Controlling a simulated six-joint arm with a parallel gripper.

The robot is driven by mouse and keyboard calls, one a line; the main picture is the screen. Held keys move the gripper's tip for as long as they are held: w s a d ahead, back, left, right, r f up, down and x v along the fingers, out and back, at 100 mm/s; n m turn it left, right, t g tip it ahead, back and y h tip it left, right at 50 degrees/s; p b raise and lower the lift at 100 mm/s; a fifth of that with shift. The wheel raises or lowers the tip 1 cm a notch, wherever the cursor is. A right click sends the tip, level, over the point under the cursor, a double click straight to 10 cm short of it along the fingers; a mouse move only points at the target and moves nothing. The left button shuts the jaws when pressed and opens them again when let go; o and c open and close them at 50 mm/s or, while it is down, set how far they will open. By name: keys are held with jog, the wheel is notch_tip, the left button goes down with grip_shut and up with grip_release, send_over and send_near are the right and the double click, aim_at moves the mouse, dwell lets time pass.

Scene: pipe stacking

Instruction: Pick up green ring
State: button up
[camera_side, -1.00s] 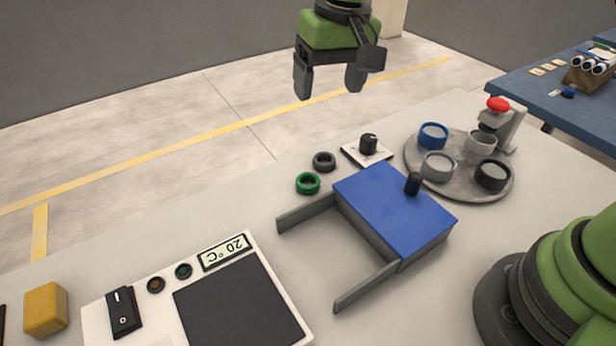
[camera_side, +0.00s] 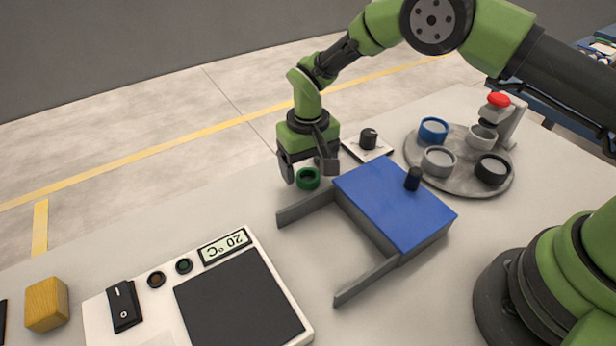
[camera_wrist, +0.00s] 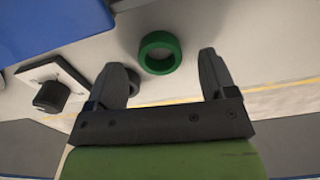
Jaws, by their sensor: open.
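The green ring (camera_side: 308,184) lies flat on the light table, beside the blue-topped block's grey side rail. My gripper (camera_side: 308,172) is low over the table at the ring, its fingers apart on the ring's left and right in the side view. In the wrist view the green ring (camera_wrist: 160,53) shows whole, roughly centred between and just ahead of the open fingertips of my gripper (camera_wrist: 162,62). Neither finger clearly touches it. The dark ring, partly visible in the wrist view (camera_wrist: 131,82), is behind the left finger there and hidden in the side view.
The blue-topped block (camera_side: 395,200) with grey rails stands right of the ring. A black knob on a white plate (camera_side: 368,142) is close behind. A round grey tray (camera_side: 460,190) with several cups stands at right. A white scale-like device (camera_side: 150,325) is at front left.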

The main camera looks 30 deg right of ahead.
notch_tip(320, 180, down, 2)
jog(key=shift+f, duration=0.1)
jog(key=shift+c, duration=0.3)
jog(key=c, duration=0.9)
